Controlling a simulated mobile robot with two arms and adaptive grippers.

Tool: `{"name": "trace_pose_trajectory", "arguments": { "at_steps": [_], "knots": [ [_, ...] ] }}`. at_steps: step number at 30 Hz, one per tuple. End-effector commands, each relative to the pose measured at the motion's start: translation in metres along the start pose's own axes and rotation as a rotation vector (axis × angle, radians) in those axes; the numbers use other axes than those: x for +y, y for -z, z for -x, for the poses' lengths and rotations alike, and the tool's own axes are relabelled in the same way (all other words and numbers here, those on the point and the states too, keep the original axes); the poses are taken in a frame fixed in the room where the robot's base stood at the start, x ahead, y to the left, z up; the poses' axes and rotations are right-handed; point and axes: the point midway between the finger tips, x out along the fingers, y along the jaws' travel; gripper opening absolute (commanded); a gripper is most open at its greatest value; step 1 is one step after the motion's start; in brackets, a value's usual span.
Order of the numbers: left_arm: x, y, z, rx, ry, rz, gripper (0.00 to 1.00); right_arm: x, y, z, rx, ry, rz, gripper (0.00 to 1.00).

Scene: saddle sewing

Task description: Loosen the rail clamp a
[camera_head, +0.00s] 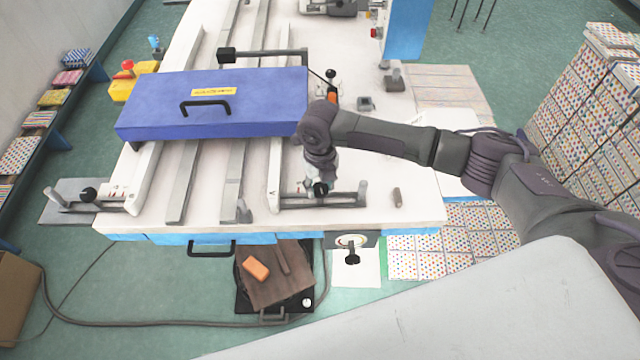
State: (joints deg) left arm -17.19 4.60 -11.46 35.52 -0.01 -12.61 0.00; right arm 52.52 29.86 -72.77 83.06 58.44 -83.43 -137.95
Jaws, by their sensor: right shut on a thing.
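The rail clamp a is at the front right of the white table, at the end of a white rail marked with what looks like an A (275,180). Its black knob (320,189) stands on a grey crossbar (335,200). My right arm reaches in from the right, and my right gripper (319,181) points down, shut on the knob; its fingers are small and partly hidden by the wrist. A similar black knob (88,194) sits at the front left rail end. My left gripper is out of view.
A blue box-like cover with a black handle (230,112) lies across the rails just left of my wrist. A grey post (362,190) and a small peg (397,196) stand right of the clamp. The white table (425,205) is bare at its front right corner.

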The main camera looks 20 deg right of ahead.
Motion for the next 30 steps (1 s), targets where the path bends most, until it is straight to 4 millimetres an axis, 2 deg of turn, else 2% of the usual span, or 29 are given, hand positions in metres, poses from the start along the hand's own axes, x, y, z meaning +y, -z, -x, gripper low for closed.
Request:
{"name": "trace_pose_trajectory", "arguments": {
  "at_steps": [4,5,9,20,25,30],
  "knots": [
    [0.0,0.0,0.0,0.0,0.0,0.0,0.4,0.0,-0.001,0.001,-0.003,0.0,-0.001,0.08],
    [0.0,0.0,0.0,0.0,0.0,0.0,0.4,0.0,-0.001,0.001,-0.003,0.0,-0.001,0.44],
    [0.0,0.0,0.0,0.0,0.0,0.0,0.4,0.0,-0.001,0.001,-0.002,0.0,-0.001,0.68],
    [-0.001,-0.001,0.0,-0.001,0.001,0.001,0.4,0.0,-0.001,0.003,-0.002,0.0,-0.001,0.68],
    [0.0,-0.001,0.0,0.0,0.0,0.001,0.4,-0.001,-0.001,0.026,-0.005,0.0,0.0,0.68],
    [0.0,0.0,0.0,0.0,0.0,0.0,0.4,0.0,-0.002,0.064,-0.006,0.0,0.0,0.68]
  ]
}}
